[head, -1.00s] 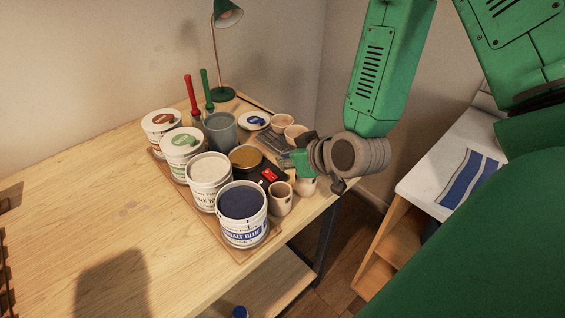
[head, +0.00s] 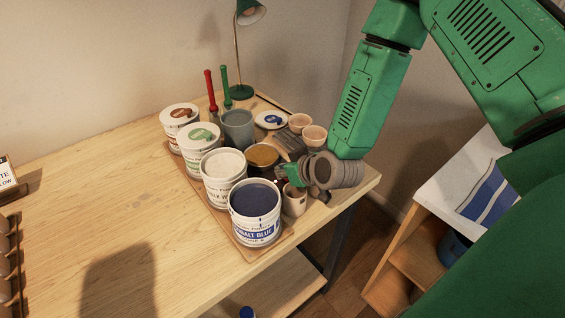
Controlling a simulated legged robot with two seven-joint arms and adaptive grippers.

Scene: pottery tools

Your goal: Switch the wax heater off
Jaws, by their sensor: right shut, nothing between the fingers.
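The wax heater (head: 262,154), a dark round pot with brown wax in it, stands behind the white and blue tubs on the wooden table. Its front right side, with the switch, is hidden behind my right gripper, so I cannot tell the switch's position. My right gripper (head: 289,174) is shut and empty, low at the heater's right side, above a small beige cup (head: 294,202). I cannot tell whether its fingertips touch the heater. My left gripper is not in view.
A cobalt blue tub (head: 256,232), a white tub (head: 223,190) and lidded tubs stand on a wooden board. A grey cup (head: 238,128), brushes (head: 287,140) and beige cups (head: 314,135) are close behind. The table's left part (head: 110,205) is mostly clear.

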